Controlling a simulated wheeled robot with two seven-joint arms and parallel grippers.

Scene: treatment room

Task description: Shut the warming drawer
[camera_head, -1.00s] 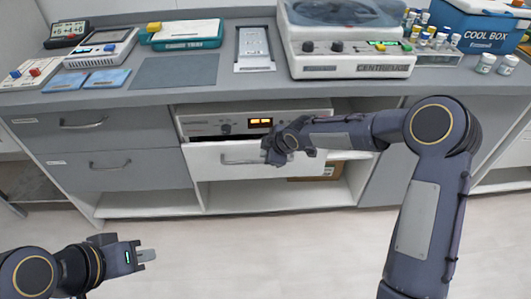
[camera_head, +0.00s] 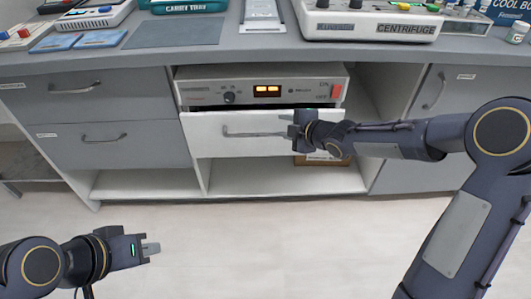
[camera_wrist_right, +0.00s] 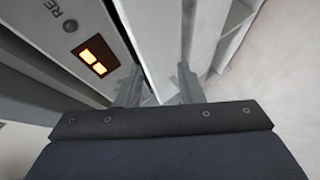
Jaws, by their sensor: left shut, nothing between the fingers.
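The warming drawer's white front (camera_head: 240,146) stands a little out from the grey warming unit (camera_head: 200,92), with a dark gap above it. Its bar handle (camera_head: 255,134) runs across the front. My right gripper (camera_head: 293,124) is at the front's upper right part, by the handle's right end. In the right wrist view, the drawer front (camera_wrist_right: 152,40) passes between my right gripper's spread fingers (camera_wrist_right: 160,88); whether they touch it is unclear. My left gripper (camera_head: 152,249) is shut and empty, low at the left, far from the drawer.
The worktop (camera_head: 270,50) above carries a centrifuge (camera_head: 370,26) and other devices. Closed grey drawers (camera_head: 110,145) lie to the left. An open shelf below holds a cardboard box (camera_head: 318,160). The floor (camera_head: 230,235) in front is clear.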

